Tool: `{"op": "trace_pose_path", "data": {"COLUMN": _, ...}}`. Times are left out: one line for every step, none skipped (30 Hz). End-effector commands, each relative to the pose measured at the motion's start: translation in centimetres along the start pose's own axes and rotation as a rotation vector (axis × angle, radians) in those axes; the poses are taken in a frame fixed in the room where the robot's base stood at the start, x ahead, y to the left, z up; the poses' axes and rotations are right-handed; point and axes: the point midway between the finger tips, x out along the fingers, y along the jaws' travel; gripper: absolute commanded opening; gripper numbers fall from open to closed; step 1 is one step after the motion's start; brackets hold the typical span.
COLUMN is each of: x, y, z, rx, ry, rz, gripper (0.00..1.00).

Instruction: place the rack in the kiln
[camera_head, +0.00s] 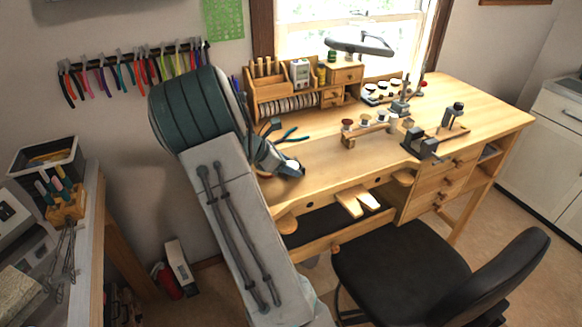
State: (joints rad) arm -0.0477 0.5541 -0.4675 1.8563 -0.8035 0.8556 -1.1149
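My arm rises from the bottom middle, bends at its teal part and reaches down to the right over the workbench. Its dark far end, my gripper (290,168), shows small above the bench's front left part. Its fingers cannot be made out, and I see nothing held in it. A light grey box-like unit (12,218) is cut off at the left edge on the side table; I cannot tell whether it is the kiln. No thing is clearly the rack. A small wooden stand with knobbed pieces (366,134) is on the workbench.
The wooden workbench (320,155) holds an organizer (275,92), pliers and a small vise (422,142). A black chair (400,270) stands in front. The side table at left carries a black bin (45,160), a wooden tool block (66,205) and tongs (66,255).

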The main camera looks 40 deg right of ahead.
Motion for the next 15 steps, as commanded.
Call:
{"op": "trace_pose_path", "data": {"x": -0.01, "y": 0.0, "z": 0.0, "rx": 0.0, "ry": 0.0, "rz": 0.0, "gripper": 0.32}}
{"op": "trace_pose_path", "data": {"x": -0.01, "y": 0.0, "z": 0.0, "rx": 0.0, "ry": 0.0, "rz": 0.0, "gripper": 0.32}}
{"op": "trace_pose_path", "data": {"x": -0.02, "y": 0.0, "z": 0.01, "rx": 0.0, "ry": 0.0, "rz": 0.0, "gripper": 0.28}}
{"op": "trace_pose_path", "data": {"x": -0.02, "y": 0.0, "z": 0.02, "rx": 0.0, "ry": 0.0, "rz": 0.0, "gripper": 0.28}}
{"op": "trace_pose_path", "data": {"x": -0.02, "y": 0.0, "z": 0.02, "rx": 0.0, "ry": 0.0, "rz": 0.0, "gripper": 0.28}}
{"op": "trace_pose_path", "data": {"x": -0.02, "y": 0.0, "z": 0.02, "rx": 0.0, "ry": 0.0, "rz": 0.0, "gripper": 0.28}}
{"op": "trace_pose_path", "data": {"x": -0.03, "y": 0.0, "z": 0.02, "rx": 0.0, "ry": 0.0, "rz": 0.0, "gripper": 0.28}}
{"op": "trace_pose_path", "data": {"x": -0.03, "y": 0.0, "z": 0.03, "rx": 0.0, "ry": 0.0, "rz": 0.0, "gripper": 0.28}}
{"op": "trace_pose_path", "data": {"x": -0.06, "y": 0.01, "z": 0.05, "rx": 0.0, "ry": 0.0, "rz": 0.0, "gripper": 0.28}}
{"op": "trace_pose_path", "data": {"x": -0.1, "y": 0.01, "z": 0.09, "rx": 0.001, "ry": 0.0, "rz": 0.0, "gripper": 0.28}}
{"op": "trace_pose_path", "data": {"x": -0.15, "y": 0.01, "z": 0.15, "rx": 0.001, "ry": 0.0, "rz": 0.0, "gripper": 0.28}}
{"op": "trace_pose_path", "data": {"x": -0.25, "y": 0.02, "z": 0.26, "rx": 0.001, "ry": 0.0, "rz": 0.001, "gripper": 0.28}}
{"op": "trace_pose_path", "data": {"x": -0.35, "y": 0.03, "z": 0.37, "rx": 0.002, "ry": 0.0, "rz": 0.001, "gripper": 0.28}}
{"op": "trace_pose_path", "data": {"x": -0.47, "y": 0.04, "z": 0.5, "rx": 0.002, "ry": 0.0, "rz": 0.001, "gripper": 0.28}}
{"op": "trace_pose_path", "data": {"x": -0.67, "y": 0.05, "z": 0.71, "rx": 0.002, "ry": 0.0, "rz": 0.002, "gripper": 0.28}}
